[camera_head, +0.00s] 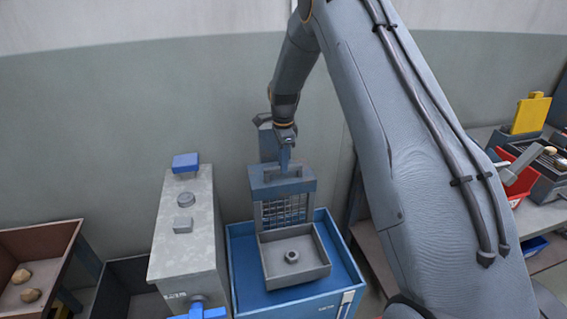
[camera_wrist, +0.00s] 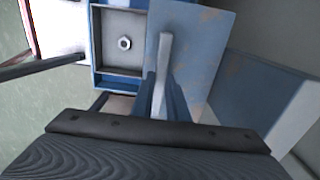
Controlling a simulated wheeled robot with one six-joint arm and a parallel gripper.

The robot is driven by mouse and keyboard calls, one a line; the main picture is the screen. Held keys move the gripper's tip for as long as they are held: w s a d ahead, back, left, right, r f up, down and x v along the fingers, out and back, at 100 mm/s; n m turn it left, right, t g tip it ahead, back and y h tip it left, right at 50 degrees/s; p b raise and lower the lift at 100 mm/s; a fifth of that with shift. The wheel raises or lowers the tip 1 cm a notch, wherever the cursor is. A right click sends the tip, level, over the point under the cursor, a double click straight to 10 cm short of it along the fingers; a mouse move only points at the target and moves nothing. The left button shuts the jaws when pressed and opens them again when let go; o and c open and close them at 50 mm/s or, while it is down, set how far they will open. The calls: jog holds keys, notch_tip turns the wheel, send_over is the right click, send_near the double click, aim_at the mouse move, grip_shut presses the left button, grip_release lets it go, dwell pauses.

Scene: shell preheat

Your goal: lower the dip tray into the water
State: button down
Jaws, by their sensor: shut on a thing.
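The dip tray (camera_head: 315,278) is a shallow grey pan with a mesh back and a blue-grey top plate. A small grey ring-shaped piece (camera_head: 292,256) sits in the pan. My gripper (camera_head: 284,165) is shut on the tray's handle from above. The tray hangs roughly level over the blue tank (camera_head: 353,277). The tank's inside looks blue; I cannot tell how far the pan is above the water.
A grey metal cabinet (camera_head: 172,240) with a blue lever (camera_head: 186,163) and blue valve (camera_head: 198,311) stands left of the tank. A brown bin (camera_head: 50,243) with stones is farther left. My arm hides much of the right side. A bench with a red bin (camera_head: 518,185) is at right.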

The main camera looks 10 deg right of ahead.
aim_at(283, 213)
notch_tip(283, 213, down, 25)
jog(key=b, duration=1.3)
jog(key=shift+b, duration=0.35)
jog(key=shift+s+f, duration=0.1)
jog(key=shift+f, duration=0.2)
jog(key=c, duration=1.9)
grip_release()
jog(key=shift+o, duration=0.9)
